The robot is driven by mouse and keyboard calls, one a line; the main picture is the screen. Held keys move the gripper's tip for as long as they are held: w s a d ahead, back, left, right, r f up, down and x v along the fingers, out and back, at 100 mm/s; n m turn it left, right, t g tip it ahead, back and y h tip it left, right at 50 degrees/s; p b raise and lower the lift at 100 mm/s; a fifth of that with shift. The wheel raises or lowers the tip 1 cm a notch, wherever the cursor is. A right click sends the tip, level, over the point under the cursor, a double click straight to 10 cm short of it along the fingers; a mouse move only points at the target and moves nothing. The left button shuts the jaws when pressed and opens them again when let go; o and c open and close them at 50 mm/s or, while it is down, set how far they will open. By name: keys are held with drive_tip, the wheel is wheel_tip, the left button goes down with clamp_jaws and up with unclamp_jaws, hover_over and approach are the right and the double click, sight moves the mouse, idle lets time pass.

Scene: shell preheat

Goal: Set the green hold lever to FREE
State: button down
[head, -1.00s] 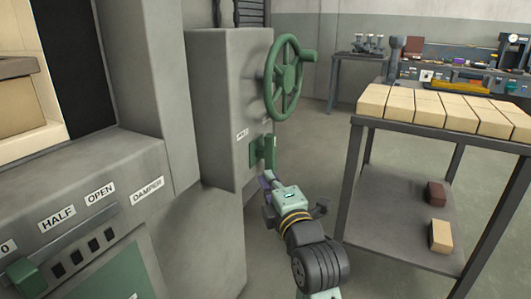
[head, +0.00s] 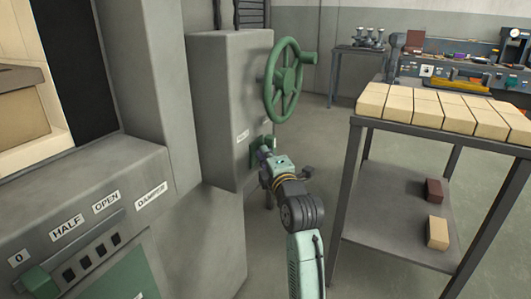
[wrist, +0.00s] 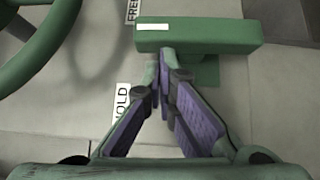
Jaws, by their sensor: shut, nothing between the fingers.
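The green hold lever (wrist: 200,35) is a thick bar with a white mark near its left end, lying across the upper middle of the wrist view. The mark sits slightly below the FREE label (wrist: 132,10) and well above the HOLD label (wrist: 122,103). My gripper (wrist: 164,55) is shut and empty, its fingertips at the lever's lower edge left of its middle; they look in contact or nearly so. In the head view my gripper (head: 266,150) hides much of the lever, below the handwheel.
A green handwheel (head: 284,80) juts from the grey cabinet (head: 220,100) just above my gripper. A table (head: 440,139) with pale bricks stands to the right, two loose blocks on its lower shelf. A damper panel (head: 90,215) is at the near left.

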sight(270, 140)
drive_tip(key=shift+r, duration=0.15)
drive_tip(key=shift+r+m+p, duration=0.15)
drive_tip(key=shift+m+p, duration=0.15)
drive_tip(key=shift+p, duration=0.3)
drive_tip(key=shift+w+d+r+m+g+p, duration=0.1)
drive_tip(key=shift+w+r+m+g+p, duration=0.25)
drive_tip(key=shift+g+p, duration=0.45)
drive_tip(key=p, duration=0.2)
drive_tip(key=r+m+g+p, duration=0.1)
drive_tip(key=p, duration=0.1)
drive_tip(key=shift+w+d+r+m+h, duration=0.1)
drive_tip(key=shift+w+d+m+h, duration=0.15)
drive_tip(key=shift+w+h, duration=0.1)
drive_tip(key=p, duration=0.1)
drive_tip(key=m+g+p, duration=0.1)
drive_tip(key=shift+w+d+r+p, duration=0.2)
drive_tip(key=shift+w+p, duration=0.15)
drive_tip(key=shift+p, duration=0.05)
drive_tip(key=shift+w+d+f+m+g+p, duration=0.15)
drive_tip(key=shift+w+m+g+p, duration=0.15)
drive_tip(key=shift+g+p, duration=0.35)
